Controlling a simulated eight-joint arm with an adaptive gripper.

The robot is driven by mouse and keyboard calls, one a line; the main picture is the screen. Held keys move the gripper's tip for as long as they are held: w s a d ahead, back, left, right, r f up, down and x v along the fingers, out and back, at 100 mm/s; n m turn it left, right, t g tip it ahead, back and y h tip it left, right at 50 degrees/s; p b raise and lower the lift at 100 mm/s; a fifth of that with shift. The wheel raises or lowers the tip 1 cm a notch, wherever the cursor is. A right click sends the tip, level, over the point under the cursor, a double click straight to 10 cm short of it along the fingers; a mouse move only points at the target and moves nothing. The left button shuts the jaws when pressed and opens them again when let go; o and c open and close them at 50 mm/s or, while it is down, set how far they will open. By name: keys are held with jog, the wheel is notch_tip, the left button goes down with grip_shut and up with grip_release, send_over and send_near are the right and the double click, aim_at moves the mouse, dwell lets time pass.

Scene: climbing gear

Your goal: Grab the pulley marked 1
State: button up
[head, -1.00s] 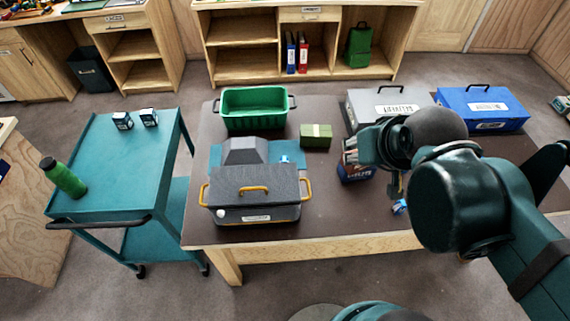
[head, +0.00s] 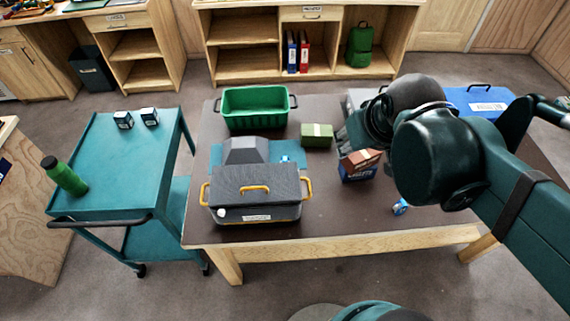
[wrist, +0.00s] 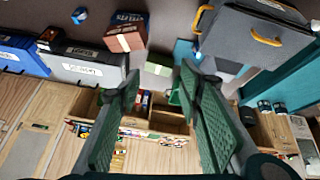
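Two small blue items that look like pulleys are on the dark table; no number is readable on either. One (head: 401,207) lies near the table's front edge, right of a brown-topped blue box, and shows at the wrist view's top left (wrist: 79,16). The other (head: 285,159) is on a teal mat behind the grey case, and shows at the wrist view's upper middle (wrist: 197,29). My gripper (head: 352,138) is above the table near the brown-topped box. In the wrist view my gripper (wrist: 160,78) has its fingers wide apart with nothing between them.
The grey case (head: 255,212) with yellow handles, a green crate (head: 254,108), a green box (head: 316,135) and the brown carton (head: 360,160) on the blue box (head: 358,173) stand on the table. A blue case (head: 487,100) is at right. The front middle of the table is clear.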

jog(key=w+a+f+n+g, duration=0.25)
jog(key=w+a+n, duration=0.2)
jog(key=w, duration=0.45)
jog(key=n+g+h, duration=0.4)
jog(key=n, duration=0.7)
send_over(283, 158)
jog(key=a, duration=0.2)
notch_tip(283, 158, down, 23)
jog(key=shift+w+a+f+p, duration=0.1)
jog(key=shift+a+f+p, duration=0.1)
jog(key=shift+f+p, duration=0.15)
jog(key=shift+f, duration=0.1)
jog(key=shift+x, duration=1.2)
jog(key=shift+d+f, duration=0.1)
jog(key=shift+d, duration=0.05)
jog(key=shift+x, duration=2.5)
